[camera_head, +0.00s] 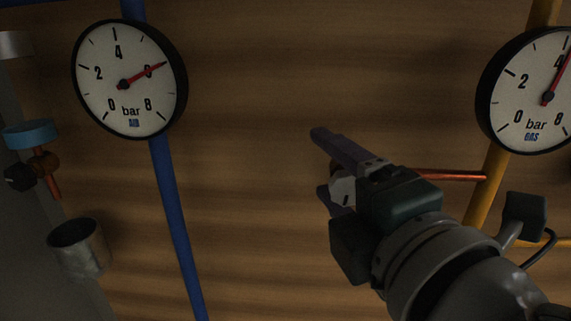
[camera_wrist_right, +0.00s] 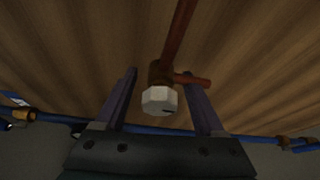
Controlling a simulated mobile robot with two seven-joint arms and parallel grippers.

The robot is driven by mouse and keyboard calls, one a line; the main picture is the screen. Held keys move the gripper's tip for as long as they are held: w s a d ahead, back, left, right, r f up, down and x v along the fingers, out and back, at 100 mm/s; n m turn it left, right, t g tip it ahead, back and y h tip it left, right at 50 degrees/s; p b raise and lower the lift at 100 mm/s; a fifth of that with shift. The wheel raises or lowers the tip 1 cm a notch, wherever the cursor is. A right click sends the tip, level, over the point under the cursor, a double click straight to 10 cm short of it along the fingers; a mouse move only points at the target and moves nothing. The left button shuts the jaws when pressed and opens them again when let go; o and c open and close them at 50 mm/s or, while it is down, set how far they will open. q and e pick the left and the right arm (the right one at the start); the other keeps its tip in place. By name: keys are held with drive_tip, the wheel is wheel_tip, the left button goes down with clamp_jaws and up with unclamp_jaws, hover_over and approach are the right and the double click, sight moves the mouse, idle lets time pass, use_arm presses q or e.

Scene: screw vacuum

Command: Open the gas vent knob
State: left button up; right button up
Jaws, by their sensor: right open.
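The gas vent knob (camera_wrist_right: 159,100) is a pale, many-sided cap on a copper fitting (camera_wrist_right: 160,73). In the camera_head view, part of the pale knob (camera_head: 343,188) shows between the gripper fingers. A thin copper pipe (camera_head: 450,175) runs from it to the yellow gas pipe (camera_head: 495,165). My right gripper (camera_head: 320,163) is open, with one finger on each side of the knob. My left gripper is out of view.
A gas gauge (camera_head: 535,95) hangs at the right on the yellow line. Another bar gauge (camera_head: 128,80) sits on a blue pipe (camera_head: 176,220) at the left. A blue-handled valve (camera_head: 30,134) and a metal cup (camera_head: 78,245) are at far left.

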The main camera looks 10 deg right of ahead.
sight(349, 197)
drive_tip(key=shift+s, duration=0.1)
drive_tip(key=s+b, duration=0.1)
drive_tip(key=s, duration=0.1)
drive_tip(key=s+b, duration=0.2)
drive_tip(key=s, duration=0.1)
drive_tip(key=s+d+b, duration=0.1)
drive_tip(key=s, duration=0.2)
drive_tip(key=shift+s+b, duration=0.25)
drive_tip(key=shift+b, duration=0.1)
drive_tip(key=shift+s+r, duration=0.3)
drive_tip(key=shift+s, duration=0.3)
drive_tip(key=shift+d, duration=0.1)
